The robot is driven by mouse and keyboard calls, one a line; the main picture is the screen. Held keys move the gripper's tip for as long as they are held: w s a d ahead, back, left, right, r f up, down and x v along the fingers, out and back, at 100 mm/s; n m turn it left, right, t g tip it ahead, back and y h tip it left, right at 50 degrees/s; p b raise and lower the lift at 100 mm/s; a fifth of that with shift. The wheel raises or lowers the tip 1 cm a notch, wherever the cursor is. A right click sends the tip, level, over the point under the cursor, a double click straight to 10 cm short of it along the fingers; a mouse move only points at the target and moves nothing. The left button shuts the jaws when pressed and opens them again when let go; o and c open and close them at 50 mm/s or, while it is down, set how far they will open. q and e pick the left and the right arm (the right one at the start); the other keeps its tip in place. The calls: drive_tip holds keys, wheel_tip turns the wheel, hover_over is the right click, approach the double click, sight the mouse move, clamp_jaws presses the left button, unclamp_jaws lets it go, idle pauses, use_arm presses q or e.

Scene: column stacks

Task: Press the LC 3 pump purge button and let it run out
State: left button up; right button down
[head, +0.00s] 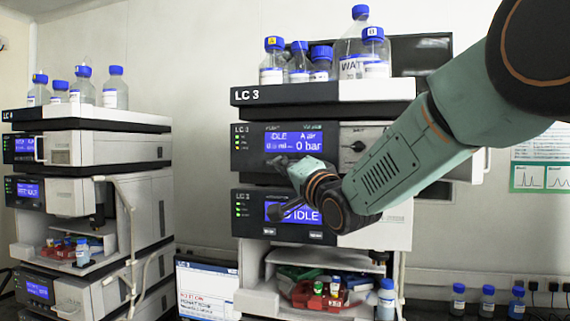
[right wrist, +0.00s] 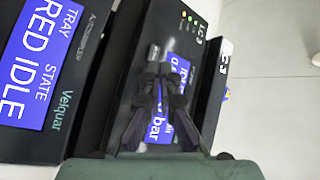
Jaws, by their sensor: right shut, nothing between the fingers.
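The LC 3 pump module (head: 335,148) is the upper unit of the middle stack, and its blue display (head: 294,141) reads IDLE and 0 bar. My right gripper (head: 280,164) is shut and empty in front of the pump's face, near the lower edge of this display. In the right wrist view the shut fingers (right wrist: 160,52) lie across the pump display (right wrist: 180,72) and cover part of it. I cannot make out the purge button; the gripper may hide it. I cannot tell whether the fingertips touch the panel. My left gripper is not in view.
The autosampler (head: 385,235) sits below the pump; its display (right wrist: 38,62) reads TRAY RED IDLE. Blue-capped bottles (head: 350,50) stand on the solvent tray (head: 325,91) above. Another stack (head: 95,150) stands left, and a monitor (head: 205,290) is between them. My right arm crosses from the right.

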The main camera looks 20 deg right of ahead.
drive_tip(key=shift+w, duration=0.1)
idle(0.3)
drive_tip(key=shift+r, duration=0.1)
drive_tip(key=shift+w+d, duration=0.3)
drive_tip(key=shift+w, duration=0.05)
drive_tip(key=shift+s, duration=0.15)
